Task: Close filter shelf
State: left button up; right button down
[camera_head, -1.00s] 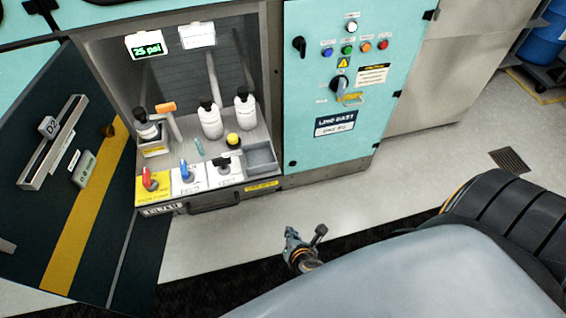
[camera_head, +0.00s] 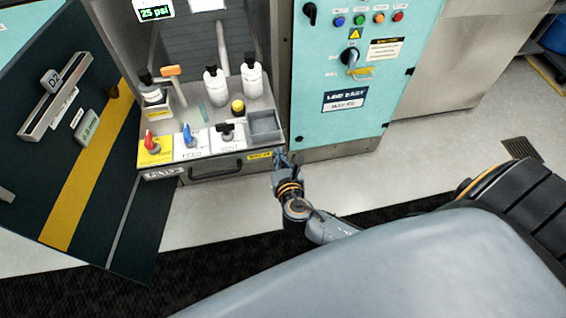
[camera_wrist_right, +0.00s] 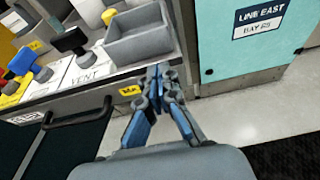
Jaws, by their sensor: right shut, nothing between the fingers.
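The filter shelf (camera_head: 191,173) is a grey pull-out shelf at the bottom of the open cabinet, standing out past the frame. Its front has a dark handle (camera_head: 215,174) and a FILTER label (camera_head: 163,173). The shelf front (camera_wrist_right: 82,103) also shows in the right wrist view. My right gripper (camera_head: 289,158) is shut and empty at the shelf's front right corner. In the right wrist view its fingertips (camera_wrist_right: 160,72) overlap the corner below the grey bin; I cannot tell if they touch. My left gripper is not in view.
The shelf carries white bottles (camera_head: 252,79), red, blue and black valve handles, a yellow-capped item (camera_head: 238,106) and a grey bin (camera_head: 264,124). A dark cabinet door (camera_head: 60,190) stands open at left. A teal control panel (camera_head: 345,120) is right of the shelf. Floor in front is clear.

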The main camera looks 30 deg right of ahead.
aim_at(274, 139)
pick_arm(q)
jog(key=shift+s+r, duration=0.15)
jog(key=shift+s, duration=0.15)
pick_arm(e)
jog(key=shift+w+d, duration=0.25)
jog(key=shift+w, duration=0.65)
jog(key=shift+w+d, duration=0.25)
jog(key=shift+w, duration=0.6)
jog(key=shift+w, duration=0.15)
